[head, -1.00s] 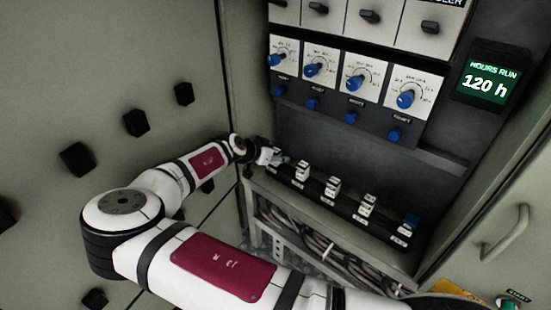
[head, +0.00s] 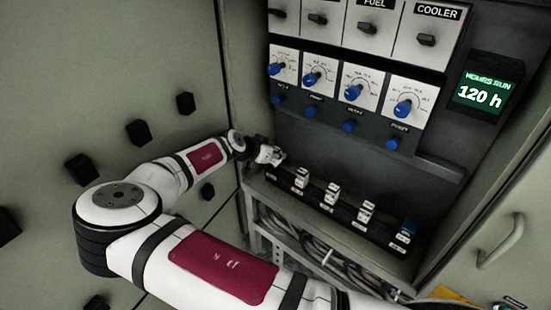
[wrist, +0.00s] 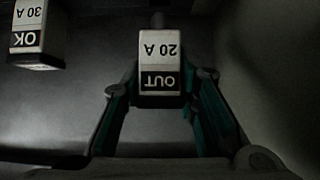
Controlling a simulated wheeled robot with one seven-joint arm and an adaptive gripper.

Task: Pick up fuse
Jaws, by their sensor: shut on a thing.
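In the wrist view a white fuse (wrist: 160,72) with a dark base sits between the two teal-lined fingers of my gripper (wrist: 160,92). Its label reads "20 A OUT" upside down. My gripper is shut on this fuse. In the head view my gripper (head: 270,155) is at the left end of the fuse rail (head: 350,222), close to the back panel. The held fuse is too small there to make out clearly. A second fuse (wrist: 38,28), labelled "30 A OK", is at the upper left of the wrist view, apart from my fingers.
More white fuses (head: 333,193) and a blue-topped one (head: 407,229) stand along the rail to the right. Blue knobs (head: 403,108) line the panel above. Cables (head: 310,248) run below the rail. Cabinet walls stand left and right, the right one with a handle (head: 503,238).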

